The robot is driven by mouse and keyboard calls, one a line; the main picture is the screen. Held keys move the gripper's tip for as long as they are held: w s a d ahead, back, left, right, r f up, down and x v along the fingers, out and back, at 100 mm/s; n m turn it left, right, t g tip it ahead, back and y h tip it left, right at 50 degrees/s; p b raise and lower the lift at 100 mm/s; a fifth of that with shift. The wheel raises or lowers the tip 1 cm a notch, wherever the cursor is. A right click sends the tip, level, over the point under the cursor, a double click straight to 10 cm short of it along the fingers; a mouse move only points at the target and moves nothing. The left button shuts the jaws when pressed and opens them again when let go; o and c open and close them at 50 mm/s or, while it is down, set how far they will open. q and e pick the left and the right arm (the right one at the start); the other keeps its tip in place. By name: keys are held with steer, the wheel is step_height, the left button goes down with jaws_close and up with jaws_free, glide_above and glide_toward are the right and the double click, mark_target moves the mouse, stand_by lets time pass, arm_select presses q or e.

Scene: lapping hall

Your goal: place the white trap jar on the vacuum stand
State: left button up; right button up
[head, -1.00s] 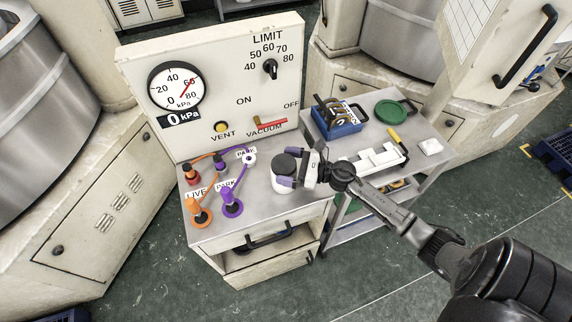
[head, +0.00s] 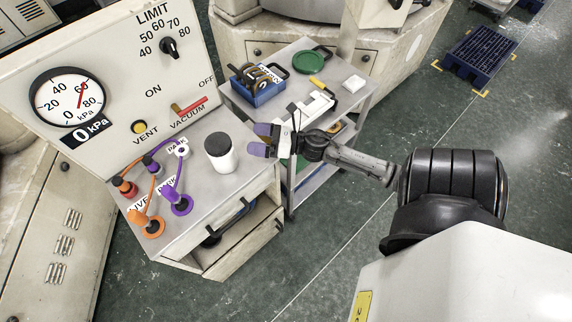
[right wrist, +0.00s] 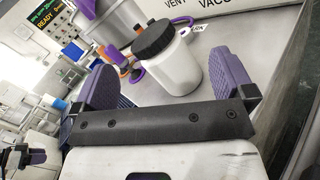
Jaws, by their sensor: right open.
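The white trap jar (head: 222,160) with its black lid stands upright on the grey top of the vacuum stand (head: 205,192), right of the hoses. My right gripper (head: 259,139) has purple fingers; it is open and empty, to the right of the jar and apart from it. In the right wrist view the jar (right wrist: 175,68) stands ahead of the spread fingers, with bare grey top around it. My left gripper is not in view.
An orange hose fitting (head: 151,225) and a purple one (head: 180,203) stand left of the jar. The gauge panel (head: 112,58) rises behind. A side cart holds a blue bin (head: 262,92) and green dish (head: 312,62). The stand's front top is clear.

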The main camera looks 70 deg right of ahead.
steer(key=s+a+f+m+g+h, duration=0.2)
steer(key=s+a+f+m+g, duration=0.2)
steer(key=m, duration=1.2)
steer(key=s+a+f+m+g+h, duration=0.3)
steer(key=s+a+f+m+g, duration=0.2)
steer(key=s+a+m+g, duration=0.5)
steer(key=s+a+m, duration=0.3)
steer(key=a+m, duration=0.2)
steer(key=m, duration=0.1)
steer(key=shift+s+a+g, duration=0.15)
steer(key=shift+s+g, duration=0.15)
steer(key=shift+s, duration=0.05)
